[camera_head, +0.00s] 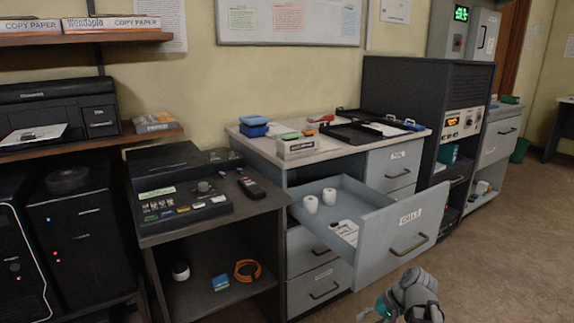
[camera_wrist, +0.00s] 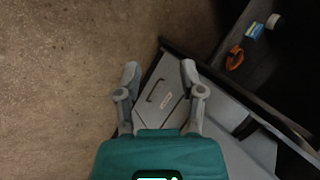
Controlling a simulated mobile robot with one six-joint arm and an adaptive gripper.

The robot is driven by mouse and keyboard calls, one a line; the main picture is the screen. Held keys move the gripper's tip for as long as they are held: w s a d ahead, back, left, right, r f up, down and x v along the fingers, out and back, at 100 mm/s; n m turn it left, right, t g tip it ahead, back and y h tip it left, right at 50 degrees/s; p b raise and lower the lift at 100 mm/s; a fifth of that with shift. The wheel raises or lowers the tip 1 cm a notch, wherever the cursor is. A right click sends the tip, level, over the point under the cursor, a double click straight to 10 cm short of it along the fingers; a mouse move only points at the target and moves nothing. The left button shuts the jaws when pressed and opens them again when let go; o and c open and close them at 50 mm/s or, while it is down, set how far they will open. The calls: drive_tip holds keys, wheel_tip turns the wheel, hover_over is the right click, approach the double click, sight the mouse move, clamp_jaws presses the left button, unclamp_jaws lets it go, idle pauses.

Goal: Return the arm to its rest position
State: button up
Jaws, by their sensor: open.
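My gripper (camera_wrist: 160,72) is in the lower middle of the wrist view, its two grey fingers spread apart with nothing between them. Beyond the fingers lie a grey drawer front with a dark handle and a small label (camera_wrist: 167,99), and bare floor to the left. In the head view, a grey and teal part of my arm (camera_head: 412,296) shows at the bottom edge, in front of the open drawer (camera_head: 424,219). Its fingertips cannot be made out there.
The open drawer juts out from the desk (camera_head: 262,145) into the room. A dark console stand (camera_head: 262,212) is to its left, with an orange cable (camera_head: 247,270) on its lower shelf. A dark rack cabinet (camera_head: 400,85) stands behind. Open floor (camera_head: 500,255) lies to the right.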

drive_tip(key=s+a+f+n+g+h, duration=0.1)
drive_tip(key=s+a+f+n+h, duration=0.25)
drive_tip(key=a+h, duration=0.2)
wheel_tip(320, 180, up, 36)
drive_tip(key=p, duration=3.5)
drive_tip(key=shift+h+p, duration=0.3)
drive_tip(key=shift+h, duration=0.15)
